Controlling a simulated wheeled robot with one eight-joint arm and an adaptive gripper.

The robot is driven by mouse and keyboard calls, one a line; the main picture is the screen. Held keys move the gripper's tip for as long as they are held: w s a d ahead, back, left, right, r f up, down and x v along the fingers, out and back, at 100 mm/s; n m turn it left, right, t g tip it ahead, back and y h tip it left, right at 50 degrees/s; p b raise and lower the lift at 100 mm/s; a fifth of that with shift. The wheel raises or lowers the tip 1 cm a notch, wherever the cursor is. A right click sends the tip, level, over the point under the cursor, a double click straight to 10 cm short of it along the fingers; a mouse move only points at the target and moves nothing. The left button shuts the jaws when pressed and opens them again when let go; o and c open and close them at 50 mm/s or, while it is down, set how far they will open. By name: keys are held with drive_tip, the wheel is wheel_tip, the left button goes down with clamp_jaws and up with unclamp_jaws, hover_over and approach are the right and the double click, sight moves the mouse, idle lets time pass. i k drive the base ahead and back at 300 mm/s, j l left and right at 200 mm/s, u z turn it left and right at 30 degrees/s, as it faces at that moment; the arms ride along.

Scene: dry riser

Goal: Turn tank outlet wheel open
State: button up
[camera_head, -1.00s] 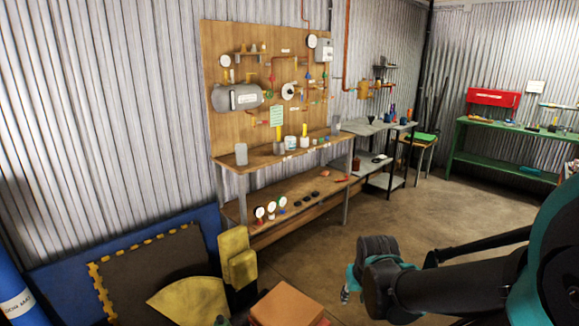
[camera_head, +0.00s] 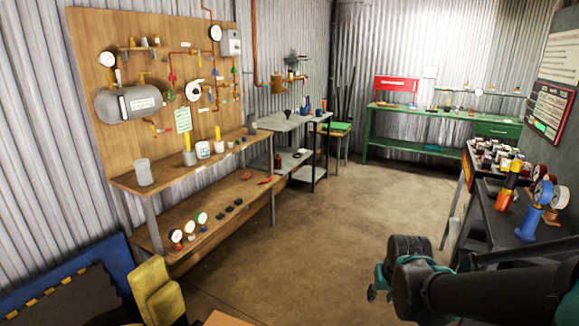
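A grey horizontal tank (camera_head: 118,103) with a white label is mounted on the wooden panel (camera_head: 88,60) at the left. A small green wheel (camera_head: 171,95) sits just right of the tank's end, on the pipework; it looks like the outlet wheel, but its setting is too small to read. My gripper (camera_head: 376,286), with teal parts, is at the lower right, far from the panel and over the floor. Its fingers are small and partly hidden behind the wrist, so I cannot tell whether they are open or shut.
A wooden bench (camera_head: 205,165) with cups and a lower shelf stands below the panel. A yellow folded object (camera_head: 157,292) and blue mat (camera_head: 112,255) lie at lower left. A dark table (camera_head: 490,215) with gauges stands at right. The middle floor (camera_head: 325,215) is clear.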

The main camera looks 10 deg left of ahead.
sight(168, 96)
drive_tip(key=i, duration=4.05)
drive_tip(key=i+u, duration=0.3)
drive_tip(key=i+l+u, duration=0.1)
drive_tip(key=u, duration=0.2)
drive_tip(key=l, duration=0.05)
